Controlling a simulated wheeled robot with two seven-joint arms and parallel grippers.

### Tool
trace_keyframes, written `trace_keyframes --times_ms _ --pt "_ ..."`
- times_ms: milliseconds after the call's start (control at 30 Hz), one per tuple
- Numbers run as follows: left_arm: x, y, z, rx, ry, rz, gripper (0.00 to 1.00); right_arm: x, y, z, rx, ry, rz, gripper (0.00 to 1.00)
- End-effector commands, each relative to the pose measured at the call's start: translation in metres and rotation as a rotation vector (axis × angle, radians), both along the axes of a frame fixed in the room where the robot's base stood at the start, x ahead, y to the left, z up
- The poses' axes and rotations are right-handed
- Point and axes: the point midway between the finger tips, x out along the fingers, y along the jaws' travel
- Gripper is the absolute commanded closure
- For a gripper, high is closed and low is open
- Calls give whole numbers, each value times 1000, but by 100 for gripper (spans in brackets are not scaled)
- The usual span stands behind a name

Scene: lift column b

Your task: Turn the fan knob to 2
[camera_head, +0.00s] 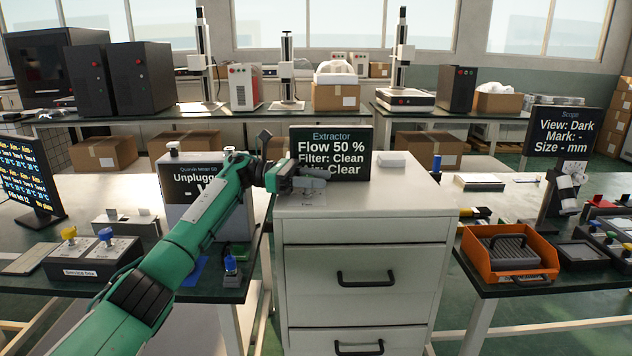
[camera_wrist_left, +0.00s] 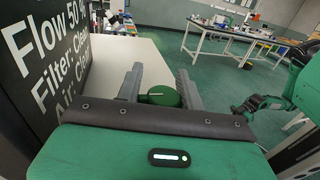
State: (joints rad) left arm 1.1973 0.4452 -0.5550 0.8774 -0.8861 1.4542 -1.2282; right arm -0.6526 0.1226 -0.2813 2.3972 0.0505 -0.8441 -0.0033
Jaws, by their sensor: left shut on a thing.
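In the head view my left gripper (camera_head: 303,184) is over the cabinet top (camera_head: 400,200) and hides the knob. The extractor screen (camera_head: 332,153) behind reads Flow 50 %, Filter: Clean, Air: Clear. My right gripper (camera_wrist_left: 250,105) seems to show small in the wrist view.
The screen stands close beside my left gripper. A small white box (camera_head: 392,159) sits on the cabinet top, whose right part is otherwise clear. A grey unit reading Unplugged (camera_head: 190,185) is behind my left arm. An orange tray (camera_head: 510,255) is on the right bench.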

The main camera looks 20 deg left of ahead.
Motion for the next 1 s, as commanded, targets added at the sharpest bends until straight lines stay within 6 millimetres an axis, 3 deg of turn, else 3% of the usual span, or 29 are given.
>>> trace_keyframes --times_ms 400,433,500,867,1000 --pt "-3 -2 -6 9 6 -19 85 1 1 0 4 -7 1 72" --pt "-3 -2 -6 9 6 -19 60 1 1 0 4 -7 1 72" --pt "-2 -1 -5 7 6 -17 48 1 1 0 3 -8 1 72" --pt "-1 0 -1 4 1 -11 48 1 1 0 3 -7 1 72" --pt "-1 0 9 3 0 -10 48 0 0 0 0 -1 1 72"
